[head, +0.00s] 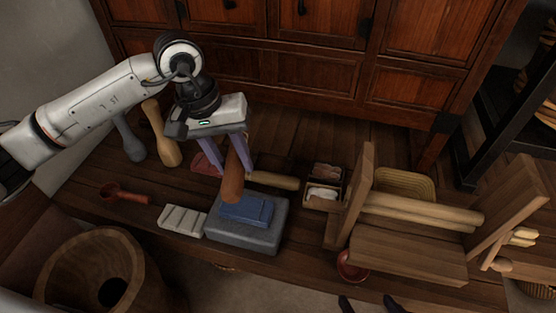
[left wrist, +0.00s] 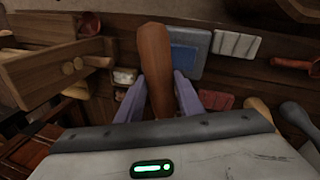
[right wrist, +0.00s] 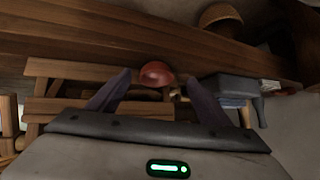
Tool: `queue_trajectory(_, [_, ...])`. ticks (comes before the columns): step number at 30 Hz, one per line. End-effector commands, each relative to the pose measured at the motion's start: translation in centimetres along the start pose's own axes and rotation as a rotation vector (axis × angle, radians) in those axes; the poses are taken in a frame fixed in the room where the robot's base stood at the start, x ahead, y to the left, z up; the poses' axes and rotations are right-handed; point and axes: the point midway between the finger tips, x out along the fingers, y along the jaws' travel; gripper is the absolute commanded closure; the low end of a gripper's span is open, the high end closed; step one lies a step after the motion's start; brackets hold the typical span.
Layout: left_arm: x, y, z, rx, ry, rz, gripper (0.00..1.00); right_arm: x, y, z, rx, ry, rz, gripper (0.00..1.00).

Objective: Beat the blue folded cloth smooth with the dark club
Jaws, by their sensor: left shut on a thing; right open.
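The blue folded cloth (head: 250,211) lies on top of a grey stone block (head: 240,236); it also shows in the left wrist view (left wrist: 186,61). My left gripper (head: 228,165) is shut on the dark brown club (head: 233,180), which points down. In the head view the club's lower end overlaps the cloth's back left edge; I cannot tell whether it touches. The left wrist view shows the club (left wrist: 155,65) between the fingers, beside the cloth. My right gripper (right wrist: 157,88) is open and empty; its fingertips show at the head view's bottom edge (head: 371,305).
A red ladle (head: 125,194) and a grooved pale block (head: 182,219) lie left of the stone. A wooden frame with rollers (head: 425,212) and a red bowl (head: 352,268) are right. A wooden tub (head: 65,275) stands front left.

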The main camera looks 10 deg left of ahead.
Motion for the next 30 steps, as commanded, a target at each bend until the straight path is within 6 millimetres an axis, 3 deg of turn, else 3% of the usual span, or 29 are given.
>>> queue_trajectory(1, [0.8,1.1,-0.3,-0.068,-0.002,0.001,0.93,-1.4,0.0,-1.2,-0.006,-0.006,0.009,0.29])
queue_trajectory(3, [3.1,1.8,-0.9,-0.157,0.017,-0.003,0.93,-1.9,0.2,-1.4,-0.016,-0.013,0.018,0.29])
queue_trajectory(6, [5.9,2.4,-1.2,-0.257,0.040,-0.014,0.93,-2.4,0.5,-1.7,-0.029,-0.019,0.027,0.29])
queue_trajectory(10, [8.3,2.7,-1.2,-0.318,0.060,-0.021,0.93,-2.5,0.7,-1.5,-0.038,-0.023,0.033,0.29])
queue_trajectory(21, [11.7,2.0,-1.2,-0.328,0.065,-0.023,0.93,-1.6,0.7,-0.8,-0.025,-0.009,0.029,0.29])
queue_trajectory(30, [12.0,1.9,-1.3,-0.326,0.068,-0.023,0.93,-1.7,0.6,-1.0,-0.020,-0.003,0.027,0.29])
